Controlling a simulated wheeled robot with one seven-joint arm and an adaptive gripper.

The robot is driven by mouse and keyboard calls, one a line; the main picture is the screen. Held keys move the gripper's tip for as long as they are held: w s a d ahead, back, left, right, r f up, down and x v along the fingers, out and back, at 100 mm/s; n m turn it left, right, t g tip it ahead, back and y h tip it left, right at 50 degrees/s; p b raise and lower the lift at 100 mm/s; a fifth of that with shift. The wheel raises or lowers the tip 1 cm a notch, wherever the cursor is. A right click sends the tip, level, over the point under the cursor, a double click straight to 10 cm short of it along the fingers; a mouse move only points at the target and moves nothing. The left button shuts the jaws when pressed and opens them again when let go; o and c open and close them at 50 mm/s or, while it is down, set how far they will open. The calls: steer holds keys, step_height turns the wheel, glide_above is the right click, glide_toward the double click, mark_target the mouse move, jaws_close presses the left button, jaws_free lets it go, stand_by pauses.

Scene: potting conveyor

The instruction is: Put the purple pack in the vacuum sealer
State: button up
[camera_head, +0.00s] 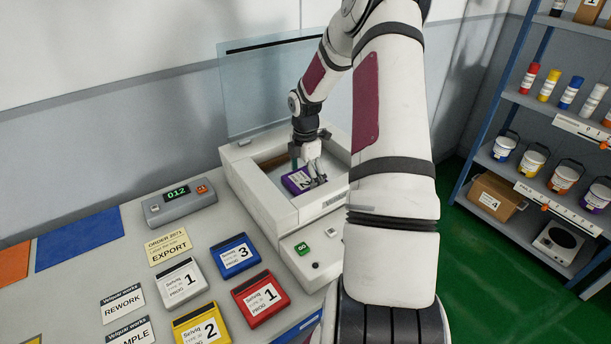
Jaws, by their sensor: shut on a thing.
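The purple pack (294,182) has a white label and is inside the chamber of the white vacuum sealer (262,212). The sealer's clear lid (262,88) stands raised at the back. My gripper (315,178) reaches down into the chamber and is shut on the purple pack at its right side. The pack looks slightly tilted. I cannot tell whether it touches the chamber floor. My arm hides the right part of the sealer and lid.
Yellow pack 2 (201,328), red pack 1 (260,298), blue pack 3 (236,256) and white pack 1 (182,283) lie on the table left of the sealer. A grey device (180,204) reads 012. Cards, including an order card (168,246), lie nearby. A shelf (515,98) stands right.

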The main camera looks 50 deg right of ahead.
mark_target(305, 178)
steer(key=shift+f, duration=0.1)
steer(key=o, duration=1.1)
step_height(305, 178, up, 12)
steer(key=a+r+m+h, duration=0.2)
steer(key=a+r+m, duration=0.1)
steer(key=a+r, duration=0.75)
steer(key=s+a+r+m+t, duration=0.1)
steer(key=s+a+r+m, duration=0.15)
steer(key=a, duration=0.25)
steer(key=s+a+r+m+t, duration=0.1)
steer(key=a+r+m, duration=0.15)
steer(key=a, duration=0.25)
steer(key=s+a+r+m+t, duration=0.1)
steer(key=s+a+m, duration=0.1)
steer(key=s+a, duration=0.2)
steer(key=s+a+r+m+t+y, duration=0.1)
steer(key=s+a+m, duration=0.2)
steer(key=s+a, duration=0.2)
steer(key=s+a+r+m+t+y+b, duration=0.1)
steer(key=s+a+m, duration=0.1)
steer(key=s+a, duration=0.3)
steer(key=shift+s+r+t, duration=0.25)
steer(key=shift+s+t, duration=0.05)
steer(key=shift+s, duration=0.05)
